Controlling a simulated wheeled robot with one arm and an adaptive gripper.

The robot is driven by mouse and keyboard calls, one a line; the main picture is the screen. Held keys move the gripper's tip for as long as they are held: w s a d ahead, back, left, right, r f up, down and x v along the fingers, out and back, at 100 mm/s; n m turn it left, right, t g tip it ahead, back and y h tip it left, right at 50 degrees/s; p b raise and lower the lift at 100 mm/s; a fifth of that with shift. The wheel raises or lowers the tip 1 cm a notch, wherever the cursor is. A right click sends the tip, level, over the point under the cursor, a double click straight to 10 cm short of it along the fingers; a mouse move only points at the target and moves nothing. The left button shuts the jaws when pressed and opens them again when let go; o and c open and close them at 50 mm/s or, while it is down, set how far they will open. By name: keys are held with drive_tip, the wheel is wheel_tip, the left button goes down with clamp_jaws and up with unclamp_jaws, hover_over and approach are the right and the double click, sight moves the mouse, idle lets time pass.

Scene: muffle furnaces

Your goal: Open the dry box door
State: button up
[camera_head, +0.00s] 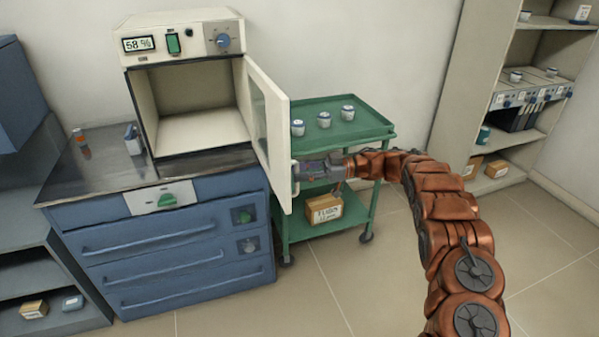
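The dry box (184,75) is a cream cabinet with a "58 %" display, standing on the blue drawer unit. Its door (268,130) has a window and stands wide open, swung out to the right on its right-side hinge. The inside of the box (195,110) looks empty. My gripper (300,171) is at the outer side of the door, by the handle (295,181) near the door's free edge. The fingertips are small and partly lost against the handle, so whether they are closed on it cannot be told.
A green cart (372,127) with several small jars stands right behind the door and my arm. A cardboard box (324,208) is on its lower shelf. A shelf unit (450,90) stands at the far right. Floor in front of the drawers (165,250) is clear.

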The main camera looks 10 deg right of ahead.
drive_tip(key=d, duration=1.1)
drive_tip(key=shift+s+d, duration=0.3)
drive_tip(key=shift+d, duration=0.1)
idle(0.7)
